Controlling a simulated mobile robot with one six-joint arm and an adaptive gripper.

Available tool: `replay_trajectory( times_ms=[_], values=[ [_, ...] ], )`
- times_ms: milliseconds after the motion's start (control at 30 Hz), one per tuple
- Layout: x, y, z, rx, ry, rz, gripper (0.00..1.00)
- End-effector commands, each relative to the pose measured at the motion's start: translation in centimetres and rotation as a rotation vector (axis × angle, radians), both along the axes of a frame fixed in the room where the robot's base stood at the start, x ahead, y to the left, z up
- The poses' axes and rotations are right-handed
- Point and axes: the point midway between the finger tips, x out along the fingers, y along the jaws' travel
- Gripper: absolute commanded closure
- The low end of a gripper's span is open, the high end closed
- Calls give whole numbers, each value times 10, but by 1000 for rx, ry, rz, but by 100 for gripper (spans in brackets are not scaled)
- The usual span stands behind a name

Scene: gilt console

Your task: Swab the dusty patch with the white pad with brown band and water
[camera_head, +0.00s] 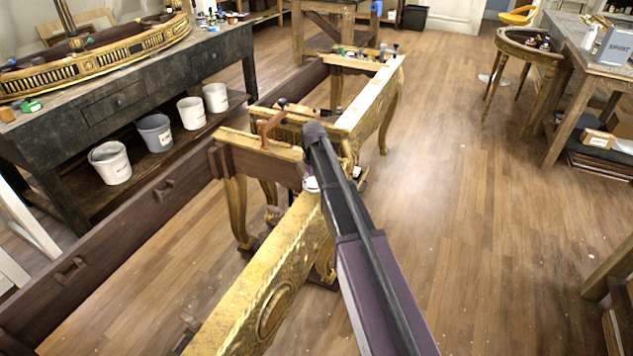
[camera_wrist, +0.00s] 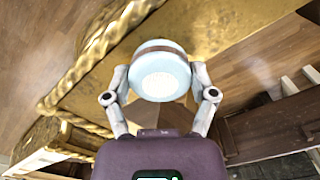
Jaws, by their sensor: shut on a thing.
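The white pad with brown band (camera_wrist: 162,78) is held between the two fingers of my gripper (camera_wrist: 160,72) in the wrist view. The pad's round, pale face points toward the wrist camera, with the brown band behind it. Gilded surface of the console (camera_wrist: 215,28) lies beyond the pad; I cannot tell whether they touch. In the head view, the gilt console (camera_head: 250,283) runs under my arm, and a small white bit, probably the pad (camera_head: 311,184), shows beside my arm's end. My arm hides most of the gripper there. I cannot make out the dusty patch or any water.
A dark workbench (camera_head: 140,100) stands at the left with several white and grey buckets (camera_head: 110,162) on its lower shelf. A clamp (camera_head: 268,125) stands up from the console frame. A gilt round table (camera_head: 528,45) is at the right. Wooden floor (camera_head: 450,190) is clear right of the console.

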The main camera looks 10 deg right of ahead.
Motion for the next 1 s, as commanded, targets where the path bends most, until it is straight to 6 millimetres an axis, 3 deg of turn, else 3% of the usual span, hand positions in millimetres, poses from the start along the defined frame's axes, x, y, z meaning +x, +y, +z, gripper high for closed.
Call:
replay_trajectory(
  times_ms=[400, 1000],
  values=[
    [-5, 13, 0, 0, 0, 0, 84],
    [3, -9, 0, 0, -1, -4, 84]
  ],
)
